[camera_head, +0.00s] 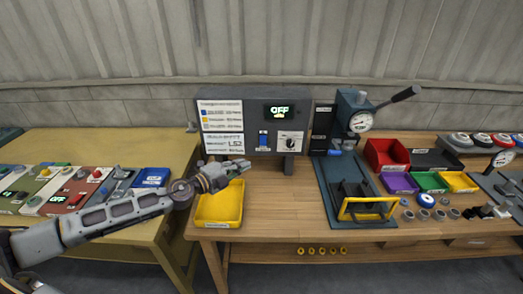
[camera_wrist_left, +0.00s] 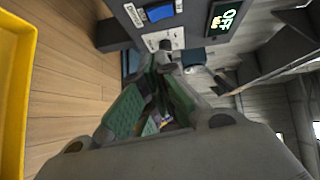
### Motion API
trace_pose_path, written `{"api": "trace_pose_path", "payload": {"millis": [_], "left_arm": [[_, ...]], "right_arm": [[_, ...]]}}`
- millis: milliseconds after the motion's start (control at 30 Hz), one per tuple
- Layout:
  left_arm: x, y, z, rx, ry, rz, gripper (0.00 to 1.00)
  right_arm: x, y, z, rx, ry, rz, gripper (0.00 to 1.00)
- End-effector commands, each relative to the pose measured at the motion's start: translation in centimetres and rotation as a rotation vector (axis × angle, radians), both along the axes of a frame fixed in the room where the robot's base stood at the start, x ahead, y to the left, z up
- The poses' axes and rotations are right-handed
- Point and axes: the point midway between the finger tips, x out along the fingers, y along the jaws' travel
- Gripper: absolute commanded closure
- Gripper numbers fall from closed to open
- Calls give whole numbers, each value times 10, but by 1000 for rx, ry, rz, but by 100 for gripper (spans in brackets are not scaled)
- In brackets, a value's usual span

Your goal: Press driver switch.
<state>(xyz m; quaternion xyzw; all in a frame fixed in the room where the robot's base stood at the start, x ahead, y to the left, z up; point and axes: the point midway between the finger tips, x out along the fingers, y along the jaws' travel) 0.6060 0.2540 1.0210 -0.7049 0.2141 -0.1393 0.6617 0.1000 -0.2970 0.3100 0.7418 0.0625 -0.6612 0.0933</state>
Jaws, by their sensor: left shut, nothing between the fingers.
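A dark control panel (camera_head: 260,108) stands at the back of the wooden bench. Its lit display (camera_head: 280,111) reads OFF. Below the display is a blue rocker switch (camera_head: 263,139), with a knob plate (camera_head: 290,142) to its right. In the left wrist view the blue switch (camera_wrist_left: 160,12) is at the top, beside the OFF display (camera_wrist_left: 223,18). My left gripper (camera_head: 245,164) is shut and empty, in front of and below the panel's left part. My right gripper is out of view.
A yellow bin (camera_head: 219,222) sits under my left gripper. A blue-grey press (camera_head: 345,185) with a lever stands right of the panel. Red, purple, green and yellow bins (camera_head: 430,182) and several round parts lie further right. The bench front between bin and press is clear.

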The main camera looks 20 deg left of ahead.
Motion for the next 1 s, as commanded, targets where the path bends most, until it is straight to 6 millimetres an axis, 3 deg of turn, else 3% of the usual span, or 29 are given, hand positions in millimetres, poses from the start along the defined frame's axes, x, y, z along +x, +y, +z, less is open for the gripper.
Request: {"api": "trace_pose_path", "payload": {"millis": [567, 1000], "left_arm": [[11, -5, 1, -3, -2, 2, 100], [30, -16, -1, -4, -1, 2, 100]], "right_arm": [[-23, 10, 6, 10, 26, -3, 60], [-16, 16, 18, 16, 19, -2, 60]]}}
